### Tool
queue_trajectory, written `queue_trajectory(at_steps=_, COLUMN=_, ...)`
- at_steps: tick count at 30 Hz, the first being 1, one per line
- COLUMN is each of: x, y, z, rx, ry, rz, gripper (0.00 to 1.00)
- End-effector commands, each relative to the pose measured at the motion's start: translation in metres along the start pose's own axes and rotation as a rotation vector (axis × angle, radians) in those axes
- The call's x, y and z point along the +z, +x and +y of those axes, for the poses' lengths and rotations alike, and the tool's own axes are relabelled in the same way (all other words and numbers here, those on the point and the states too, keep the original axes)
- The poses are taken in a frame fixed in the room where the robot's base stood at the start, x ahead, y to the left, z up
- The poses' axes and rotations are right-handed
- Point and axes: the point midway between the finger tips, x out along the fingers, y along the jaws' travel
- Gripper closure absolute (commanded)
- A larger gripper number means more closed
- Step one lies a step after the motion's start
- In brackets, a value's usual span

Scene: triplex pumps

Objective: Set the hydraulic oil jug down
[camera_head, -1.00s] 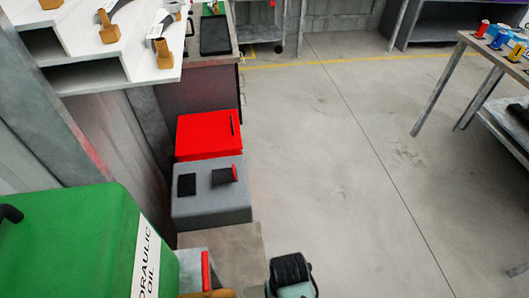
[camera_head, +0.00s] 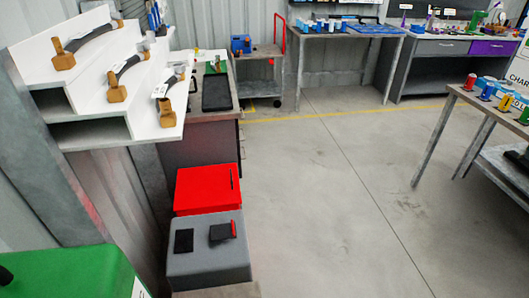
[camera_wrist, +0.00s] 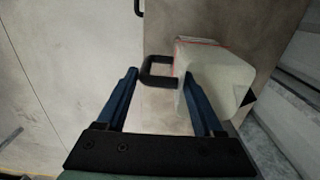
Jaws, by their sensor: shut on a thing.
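In the wrist view a pale, whitish jug (camera_wrist: 218,78) with a thin red line and a black loop handle (camera_wrist: 148,70) is at my fingertips. My gripper (camera_wrist: 160,76) has blue fingers on either side of the handle and is shut on it. A brownish-grey surface lies around the jug; I cannot tell whether the jug touches it. The head view does not show my gripper or this jug. A green container (camera_head: 65,275) with a black handle stands at its lower left, cut off by the frame.
A grey box (camera_head: 208,262) with black patches and a red box (camera_head: 208,190) stand in a row. A white stepped rack (camera_head: 100,85) with tagged tools is at the left. A workbench (camera_head: 205,130) stands beyond.

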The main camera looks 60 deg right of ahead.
Motion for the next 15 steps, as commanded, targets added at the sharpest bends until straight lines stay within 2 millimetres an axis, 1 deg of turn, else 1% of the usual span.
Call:
queue_trajectory(at_steps=1, x=-0.0001, y=0.0018, z=-0.0001, rx=0.0, ry=0.0, rz=0.0, gripper=0.29)
queue_trajectory(at_steps=3, x=-0.0001, y=0.001, z=-0.0001, rx=0.0, ry=0.0, rz=0.0, gripper=0.17)
queue_trajectory(at_steps=6, x=0.0, y=0.001, z=-0.0001, rx=0.0, ry=0.0, rz=0.0, gripper=0.01)
queue_trajectory(at_steps=15, x=-0.0001, y=-0.001, z=0.0, rx=0.0, ry=0.0, rz=0.0, gripper=0.01)
